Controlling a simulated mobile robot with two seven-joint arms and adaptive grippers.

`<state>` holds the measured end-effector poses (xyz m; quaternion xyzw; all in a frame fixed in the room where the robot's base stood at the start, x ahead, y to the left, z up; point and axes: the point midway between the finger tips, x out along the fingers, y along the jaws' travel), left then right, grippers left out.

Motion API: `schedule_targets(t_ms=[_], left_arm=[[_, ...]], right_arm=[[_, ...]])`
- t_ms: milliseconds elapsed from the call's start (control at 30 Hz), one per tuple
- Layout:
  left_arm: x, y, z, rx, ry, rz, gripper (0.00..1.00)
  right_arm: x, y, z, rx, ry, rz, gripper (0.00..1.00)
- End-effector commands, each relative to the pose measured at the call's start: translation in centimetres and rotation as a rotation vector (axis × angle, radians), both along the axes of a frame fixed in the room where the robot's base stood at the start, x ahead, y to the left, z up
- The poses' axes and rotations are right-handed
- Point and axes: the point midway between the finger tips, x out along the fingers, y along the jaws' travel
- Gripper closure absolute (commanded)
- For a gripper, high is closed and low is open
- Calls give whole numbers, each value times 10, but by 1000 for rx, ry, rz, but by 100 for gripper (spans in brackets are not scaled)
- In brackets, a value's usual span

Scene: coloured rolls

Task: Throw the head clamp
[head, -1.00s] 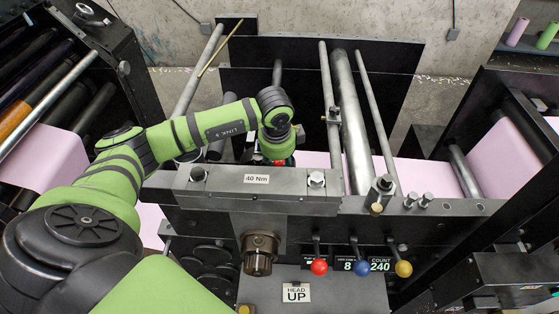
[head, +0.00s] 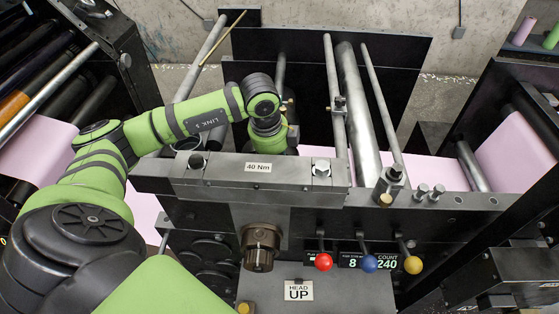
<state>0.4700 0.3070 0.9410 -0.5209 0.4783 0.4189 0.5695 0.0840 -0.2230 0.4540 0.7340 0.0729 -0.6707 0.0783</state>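I cannot tell for sure which part is the head clamp. Three levers stick out of the front of the press: one with a red knob (head: 323,262), one with a blue knob (head: 369,264) and one with a yellow knob (head: 413,264). A sign reading HEAD UP (head: 299,291) sits below them. My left arm reaches over the steel bar marked 40 Nm (head: 220,171), and its wrist points down behind that bar. The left gripper is hidden there, so its fingers and anything in them do not show. My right arm and gripper are not in view.
A brown cylindrical fitting (head: 259,246) hangs below the bar. Steel rollers (head: 357,115) and a pink web (head: 428,172) lie behind and to the right. Dark frames with rolls stand on both sides. The space in front of the levers looks clear.

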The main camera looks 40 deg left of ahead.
Motion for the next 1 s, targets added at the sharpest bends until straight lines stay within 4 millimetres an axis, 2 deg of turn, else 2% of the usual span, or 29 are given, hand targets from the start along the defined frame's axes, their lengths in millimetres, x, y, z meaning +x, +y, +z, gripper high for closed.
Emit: schedule_targets(t_ms=[33, 100, 400, 700, 1000], left_arm=[[-3, 0, -4, 0, -3, -43, 100], [-6, 1, -4, -1, -3, -99, 100], [-17, 5, -3, -2, -1, -287, 100], [-22, 7, -2, -2, 2, -368, 100], [-23, 7, -1, -3, 5, -378, 100]], right_arm=[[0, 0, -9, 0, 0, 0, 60], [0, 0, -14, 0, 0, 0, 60], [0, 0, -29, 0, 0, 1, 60], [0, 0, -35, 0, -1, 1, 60], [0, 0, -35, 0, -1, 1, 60]])
